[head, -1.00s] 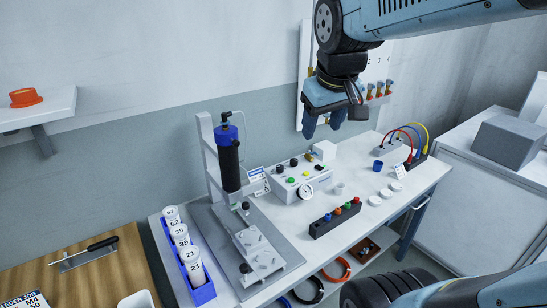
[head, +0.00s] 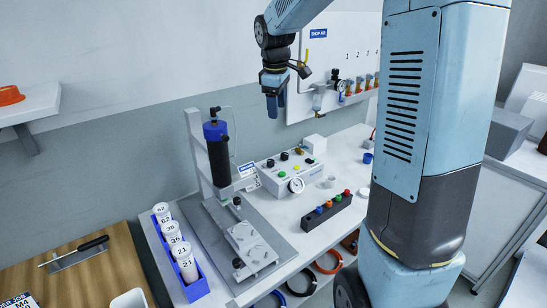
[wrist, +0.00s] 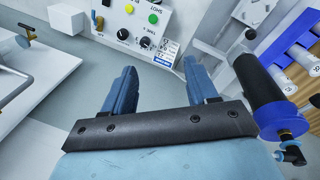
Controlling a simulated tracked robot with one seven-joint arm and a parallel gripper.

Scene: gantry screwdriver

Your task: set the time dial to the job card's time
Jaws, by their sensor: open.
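The box also shows in the wrist view (wrist: 136,28), with two black knobs (wrist: 146,43); I cannot tell which is the time dial. A job card (head: 25,301) at the lower left is cut off by the picture edge; "M4" shows, its time does not.
The blue-black screwdriver (head: 217,150) stands upright on its gantry just left of the box. A dark block with coloured knobs (head: 326,210) lies in front.

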